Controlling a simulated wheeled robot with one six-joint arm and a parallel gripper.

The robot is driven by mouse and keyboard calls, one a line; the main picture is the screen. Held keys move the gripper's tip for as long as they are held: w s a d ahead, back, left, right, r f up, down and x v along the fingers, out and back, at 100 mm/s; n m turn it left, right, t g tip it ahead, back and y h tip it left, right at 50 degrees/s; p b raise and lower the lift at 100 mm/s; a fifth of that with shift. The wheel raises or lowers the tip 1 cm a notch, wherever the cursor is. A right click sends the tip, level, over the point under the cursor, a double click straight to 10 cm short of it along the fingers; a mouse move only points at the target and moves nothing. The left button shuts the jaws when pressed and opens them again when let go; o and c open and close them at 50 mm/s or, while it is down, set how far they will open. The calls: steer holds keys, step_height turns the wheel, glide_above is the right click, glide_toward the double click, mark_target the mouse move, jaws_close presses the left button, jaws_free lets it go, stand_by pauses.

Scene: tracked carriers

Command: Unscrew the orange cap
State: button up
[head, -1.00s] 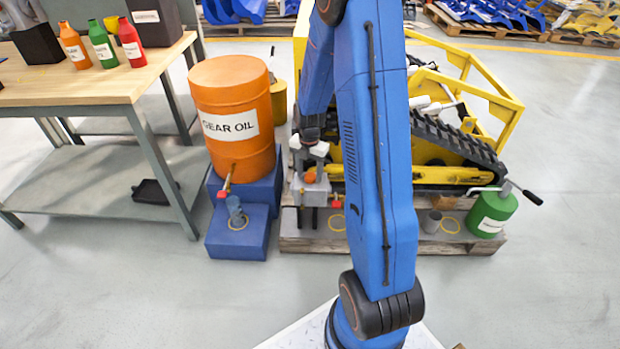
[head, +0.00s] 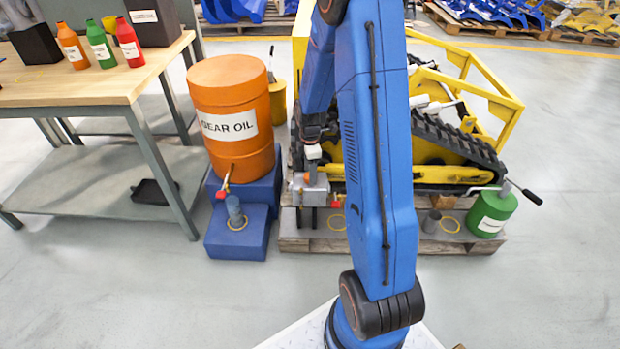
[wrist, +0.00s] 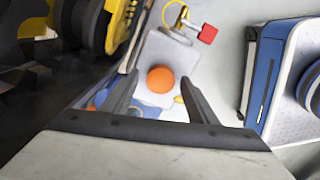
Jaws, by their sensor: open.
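The orange cap (wrist: 160,79) sits on top of a grey box-shaped housing (wrist: 172,52) with a red fitting. In the wrist view the cap shows between the two dark fingers of my gripper (wrist: 160,100), with clear space on both sides. My gripper is open and holds nothing. In the head view my gripper (head: 313,168) is just above the housing (head: 310,188). There the cap (head: 311,177) is partly hidden by the gripper. I cannot tell the exact height of the fingertips over the cap.
The yellow tracked carrier (head: 440,140) stands right beside the housing, on a wooden pallet (head: 390,235). An orange gear oil drum (head: 230,150) on a blue stand is close on the left. A green can (head: 492,212) stands on the pallet's right. Open floor lies in front.

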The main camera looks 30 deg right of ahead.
steer(key=m, duration=0.6)
steer(key=shift+a+m, duration=0.1)
steer(key=shift+m, duration=0.2)
steer(key=m, duration=0.6)
stand_by(0.3)
steer(key=c, duration=0.8)
steer(key=n, duration=0.3)
steer(key=shift+n, duration=0.3)
steer(key=shift+c, duration=0.2)
steer(key=n, duration=0.3)
steer(key=shift+n, duration=1.5)
